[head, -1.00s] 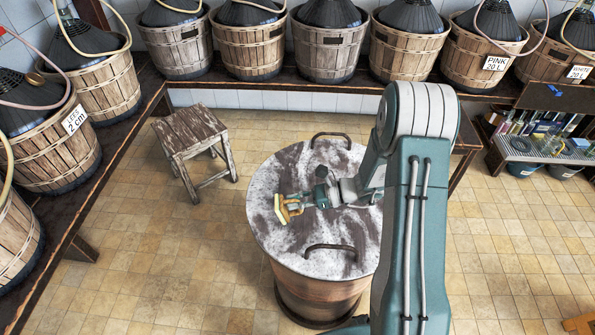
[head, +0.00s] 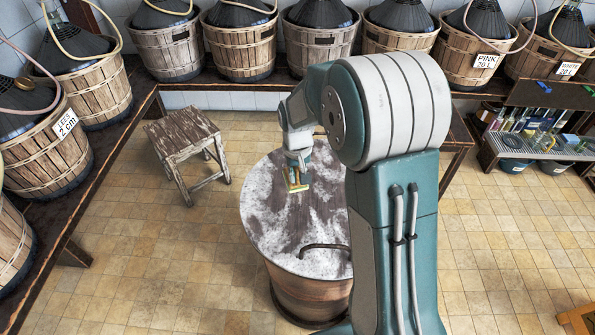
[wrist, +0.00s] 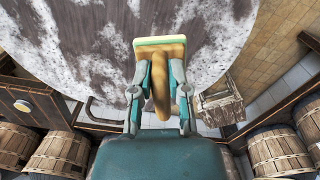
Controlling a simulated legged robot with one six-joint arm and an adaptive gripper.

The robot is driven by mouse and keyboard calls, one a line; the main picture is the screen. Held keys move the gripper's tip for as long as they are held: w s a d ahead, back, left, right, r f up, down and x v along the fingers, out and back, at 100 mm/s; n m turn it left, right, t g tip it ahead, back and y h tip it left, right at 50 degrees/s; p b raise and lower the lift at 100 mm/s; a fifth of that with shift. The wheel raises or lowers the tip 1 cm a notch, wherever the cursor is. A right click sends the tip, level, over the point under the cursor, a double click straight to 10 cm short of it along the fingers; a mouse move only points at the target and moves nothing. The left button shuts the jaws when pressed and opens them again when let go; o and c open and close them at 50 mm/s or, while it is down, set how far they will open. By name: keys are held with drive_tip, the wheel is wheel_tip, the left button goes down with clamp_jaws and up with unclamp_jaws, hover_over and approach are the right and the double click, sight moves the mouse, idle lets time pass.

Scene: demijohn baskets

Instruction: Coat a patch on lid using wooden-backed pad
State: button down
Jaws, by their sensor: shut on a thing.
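The lid (head: 275,215) is a round top, mottled white and dark brown, on a wooden barrel; it also fills much of the wrist view (wrist: 75,50). A dark curved handle (head: 326,247) shows on its near side. My gripper (head: 296,174) is over the lid, pointing down. In the wrist view my gripper (wrist: 160,88) is shut on the brown wooden back of the pad (wrist: 160,48), which has a pale yellow-green face edge. The pad (head: 297,187) looks close to the lid; I cannot tell whether it touches. My arm hides the lid's right side.
A worn wooden stool (head: 183,135) stands left of the barrel. Baskets with dark-topped demijohns line benches (head: 115,150) at the back and left. A low shelf (head: 535,150) with bottles stands at the right. The tiled floor (head: 150,240) is open at front left.

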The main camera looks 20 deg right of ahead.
sight(297, 184)
drive_tip(key=shift+w+r, duration=0.25)
drive_tip(key=shift+w, duration=0.05)
drive_tip(key=shift+f, duration=2.45)
